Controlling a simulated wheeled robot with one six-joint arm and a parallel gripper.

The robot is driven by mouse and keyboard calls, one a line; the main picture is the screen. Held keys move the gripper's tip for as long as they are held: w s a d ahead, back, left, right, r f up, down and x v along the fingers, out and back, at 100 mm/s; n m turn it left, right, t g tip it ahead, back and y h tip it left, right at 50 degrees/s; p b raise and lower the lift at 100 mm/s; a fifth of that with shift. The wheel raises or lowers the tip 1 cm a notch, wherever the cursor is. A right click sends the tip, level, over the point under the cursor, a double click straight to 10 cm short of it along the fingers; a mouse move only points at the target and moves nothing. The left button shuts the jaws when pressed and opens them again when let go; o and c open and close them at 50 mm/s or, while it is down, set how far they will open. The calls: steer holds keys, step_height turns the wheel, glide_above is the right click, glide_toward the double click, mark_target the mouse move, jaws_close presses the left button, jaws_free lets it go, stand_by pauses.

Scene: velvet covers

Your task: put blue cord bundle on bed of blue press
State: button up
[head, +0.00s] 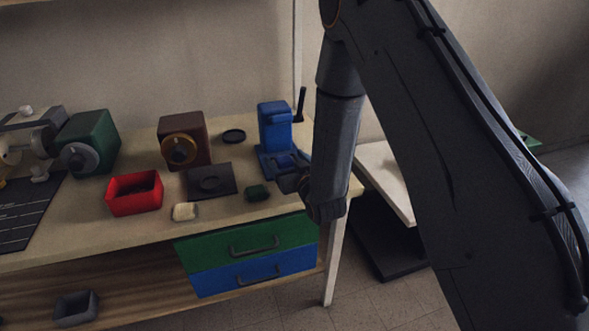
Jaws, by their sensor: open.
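The blue press (274,126) stands upright at the right end of the workbench, with a dark lever on its right side. A small dark blue shape on its low bed looks like the blue cord bundle (286,160). My gripper (284,174) is open, low at the front right of the press, close to this bundle. The fingers are small and dark here, and I cannot tell whether they touch the bundle. My arm and gripper hide the right side of the bed.
On the bench (90,233) are a red bin (134,194), a brown machine (183,140), a dark plate (209,182), a green block (257,193), a cream block (185,212) and a green machine (88,141). Green and blue drawers (250,272) sit below.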

steer(key=b+v, duration=0.1)
steer(key=v, duration=0.7)
steer(key=b+v, duration=0.1)
steer(key=v, duration=0.3)
steer(key=shift+r+b, duration=0.3)
steer(key=shift+w+d+f+g, duration=0.1)
steer(key=shift+w+d+g, duration=0.1)
steer(key=shift+d+g, duration=0.1)
steer(key=s+d+m+g+h, duration=0.3)
steer(key=s+d+g+h, duration=0.3)
steer(key=s+d+g, duration=0.6)
steer(key=s+d+r+m+g, duration=0.1)
steer(key=s+d+r+g, duration=0.1)
steer(key=s, duration=0.7)
steer(key=shift+s+d+r+g, duration=0.3)
steer(key=shift+s+d+r, duration=0.1)
steer(key=shift+d+r, duration=0.05)
steer(key=shift+c, duration=0.5)
